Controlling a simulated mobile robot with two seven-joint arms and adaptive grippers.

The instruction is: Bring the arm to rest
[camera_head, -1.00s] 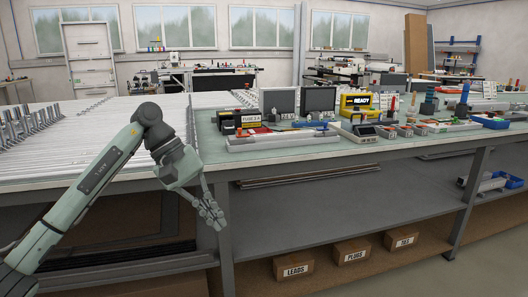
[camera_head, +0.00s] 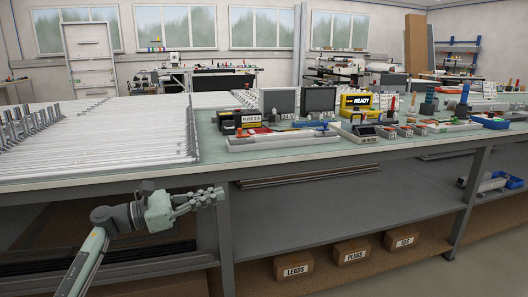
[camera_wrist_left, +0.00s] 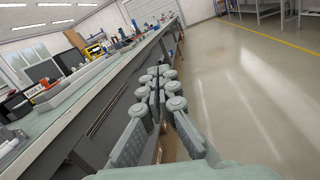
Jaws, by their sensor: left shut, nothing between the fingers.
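My left arm comes in from the lower left of the head view. Its gripper (camera_head: 208,196) is shut and empty, and points to the right. It hangs in front of the workbench, below the level of the bench top. In the left wrist view the gripper (camera_wrist_left: 163,85) shows with its fingers together and nothing between them, pointing along the bench's front edge. My right gripper is not in either view.
The bench top (camera_head: 300,154) carries screens, a yellow READY box (camera_head: 355,104) and small tools. A lower shelf (camera_head: 340,210) lies under it, with cardboard boxes (camera_head: 293,266) below. In the wrist view, open floor (camera_wrist_left: 250,90) lies to the right of the bench.

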